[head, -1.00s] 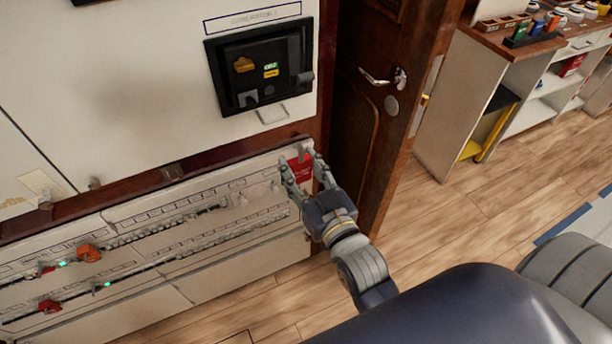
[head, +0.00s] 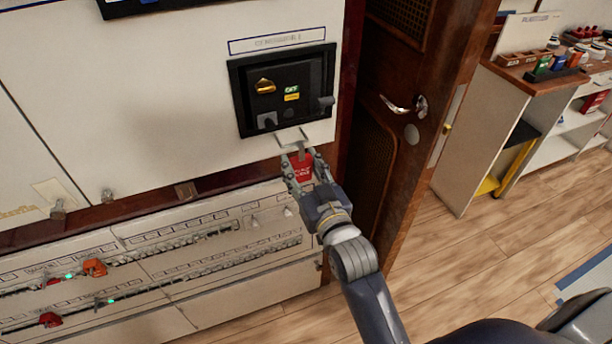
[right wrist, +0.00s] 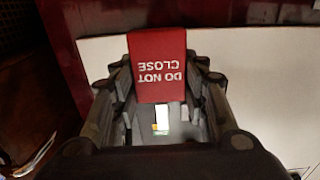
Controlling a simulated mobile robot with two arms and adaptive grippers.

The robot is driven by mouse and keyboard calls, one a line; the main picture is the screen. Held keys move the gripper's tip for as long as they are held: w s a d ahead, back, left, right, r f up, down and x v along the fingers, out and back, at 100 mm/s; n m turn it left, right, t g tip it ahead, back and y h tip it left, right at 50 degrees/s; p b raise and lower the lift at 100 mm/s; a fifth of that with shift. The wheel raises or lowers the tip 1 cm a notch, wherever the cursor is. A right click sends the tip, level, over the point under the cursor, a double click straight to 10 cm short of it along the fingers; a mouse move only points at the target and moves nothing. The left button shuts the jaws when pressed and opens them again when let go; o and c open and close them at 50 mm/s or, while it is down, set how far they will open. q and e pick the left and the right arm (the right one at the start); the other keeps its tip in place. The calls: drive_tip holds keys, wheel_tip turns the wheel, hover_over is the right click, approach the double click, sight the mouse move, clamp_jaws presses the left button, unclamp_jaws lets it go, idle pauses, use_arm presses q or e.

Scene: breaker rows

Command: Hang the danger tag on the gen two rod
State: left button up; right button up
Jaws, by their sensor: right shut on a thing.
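The danger tag (head: 301,170) is a small red plate between the fingers of my right gripper (head: 301,163), which is shut on it. In the right wrist view the tag (right wrist: 158,65) reads "DO NOT CLOSE" upside down. A thin metal rod (head: 310,143) juts out like a bracket from the white panel below the black breaker unit (head: 284,90). The tag's top is right by the rod in the head view; I cannot tell whether it touches or hangs on it. The label (head: 278,40) above the unit is too blurred to read surely. My left gripper is out of view.
Rows of small breakers (head: 190,243) with red and orange clips (head: 95,267) run along the lower panel. A brown wooden door (head: 395,130) stands close on the right. Shelves (head: 500,120) are farther right, over open wood floor (head: 450,255).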

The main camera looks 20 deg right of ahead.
drive_tip(key=shift+w+a+b, duration=0.1)
drive_tip(key=shift+w+b, duration=0.6)
drive_tip(key=shift+w, duration=1)
drive_tip(key=shift+s+f, duration=0.1)
drive_tip(key=shift+f, duration=0.4)
drive_tip(key=o, duration=1.1)
drive_tip(key=shift+o, duration=0.2)
drive_tip(key=shift+s+f, duration=0.1)
